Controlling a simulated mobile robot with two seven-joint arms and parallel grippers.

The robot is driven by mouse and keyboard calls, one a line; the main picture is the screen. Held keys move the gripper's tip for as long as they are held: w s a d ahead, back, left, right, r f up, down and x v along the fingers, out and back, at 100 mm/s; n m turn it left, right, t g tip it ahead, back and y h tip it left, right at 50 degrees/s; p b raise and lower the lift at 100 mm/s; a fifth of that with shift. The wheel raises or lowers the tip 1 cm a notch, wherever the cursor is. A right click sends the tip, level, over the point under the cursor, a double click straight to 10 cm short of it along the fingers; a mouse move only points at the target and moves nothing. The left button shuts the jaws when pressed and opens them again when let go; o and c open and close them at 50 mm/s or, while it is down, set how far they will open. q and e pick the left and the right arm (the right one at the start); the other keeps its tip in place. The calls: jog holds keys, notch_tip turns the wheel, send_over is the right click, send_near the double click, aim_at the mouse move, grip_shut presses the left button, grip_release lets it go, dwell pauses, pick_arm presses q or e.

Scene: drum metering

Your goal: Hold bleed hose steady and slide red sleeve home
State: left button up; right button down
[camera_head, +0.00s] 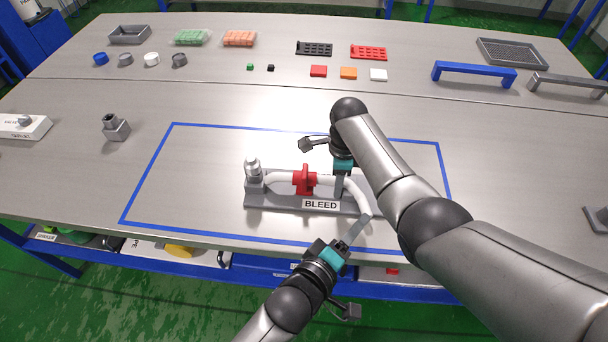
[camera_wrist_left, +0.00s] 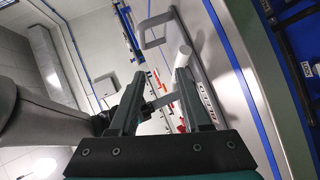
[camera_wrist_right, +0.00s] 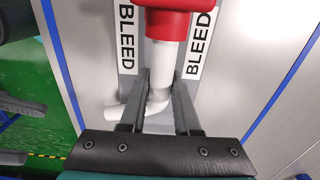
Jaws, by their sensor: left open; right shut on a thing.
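The white bleed hose (camera_head: 281,178) runs along a grey fixture (camera_head: 262,201) labelled BLEED and curves down over its front right edge. The red sleeve (camera_head: 304,181) sits around the hose near the middle of the fixture. It also shows in the right wrist view (camera_wrist_right: 172,24). My right gripper (camera_wrist_right: 160,82) is shut on the hose, right of the sleeve in the head view. My left gripper (camera_head: 362,226) is open and empty near the hose's free end. In the left wrist view a white end (camera_wrist_left: 184,55) shows beyond the fingers.
A blue taped outline (camera_head: 172,126) surrounds the fixture on the grey table. A metal fitting (camera_head: 254,168) stands at its left end. A grey block (camera_head: 116,128) stands outside the outline to the left. Blue (camera_head: 474,68) and grey handles stand at the back right.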

pick_arm(q)
jog(key=w+a+m+y, duration=0.1)
jog(key=a+m+y, duration=0.25)
jog(key=m, duration=0.25)
jog(key=m+t+y, duration=0.2)
jog(key=m+y, duration=0.1)
jog(key=y, duration=0.1)
send_near(305, 173)
jog(key=x, duration=0.8)
jog(key=shift+w+f, duration=0.1)
jog(key=shift+w, duration=0.1)
grip_shut()
dwell(0.9)
